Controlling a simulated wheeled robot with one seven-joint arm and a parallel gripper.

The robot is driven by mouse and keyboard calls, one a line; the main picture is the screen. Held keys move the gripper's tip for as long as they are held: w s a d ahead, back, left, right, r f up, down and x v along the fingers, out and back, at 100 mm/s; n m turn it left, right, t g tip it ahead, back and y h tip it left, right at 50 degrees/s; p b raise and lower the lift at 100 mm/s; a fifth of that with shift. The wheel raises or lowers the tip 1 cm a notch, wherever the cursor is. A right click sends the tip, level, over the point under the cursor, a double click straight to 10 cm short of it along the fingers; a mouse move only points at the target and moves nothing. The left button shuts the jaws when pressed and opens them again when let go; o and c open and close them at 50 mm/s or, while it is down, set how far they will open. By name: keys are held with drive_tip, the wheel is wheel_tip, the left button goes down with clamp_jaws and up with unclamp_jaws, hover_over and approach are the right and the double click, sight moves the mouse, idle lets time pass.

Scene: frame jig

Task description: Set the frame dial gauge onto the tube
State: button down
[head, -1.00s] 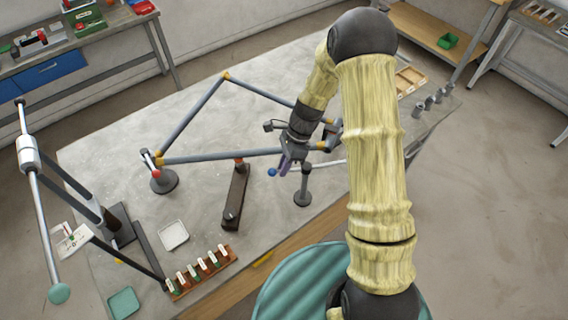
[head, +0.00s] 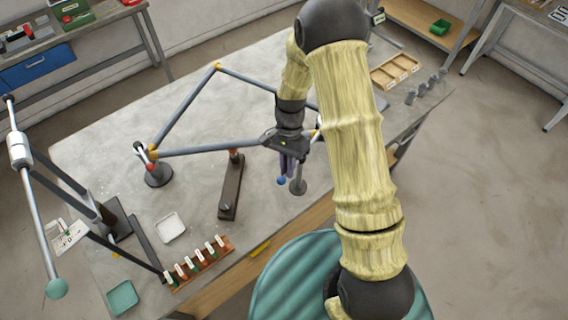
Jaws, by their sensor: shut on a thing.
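The frame is a closed shape of grey tubes (head: 205,151) with yellow joints, standing above the bench. The dial face does not show. I cannot tell whether the held thing touches the tube. The frame's right corner is hidden behind my arm.
A round-based post (head: 298,186) stands close to the gripper. A dark bar support (head: 231,190) with a red top and another round stand (head: 158,174) are under the frame. A rack of small tools (head: 200,262) and a white tray (head: 170,228) lie in front.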

drive_tip(key=shift+d+n, duration=0.2)
drive_tip(key=shift+n, duration=0.2)
drive_tip(key=c, duration=1.5)
unclamp_jaws()
drive_tip(key=shift+s, duration=0.1)
drive_tip(key=shift+r, duration=0.1)
drive_tip(key=b+v, duration=0.1)
drive_tip(key=v, duration=0.4)
drive_tip(key=b+v, duration=0.2)
drive_tip(key=v, duration=0.4)
drive_tip(key=b+v, duration=0.1)
drive_tip(key=v, duration=0.5)
drive_tip(key=shift+a+r, duration=0.2)
drive_tip(key=shift+a, duration=0.05)
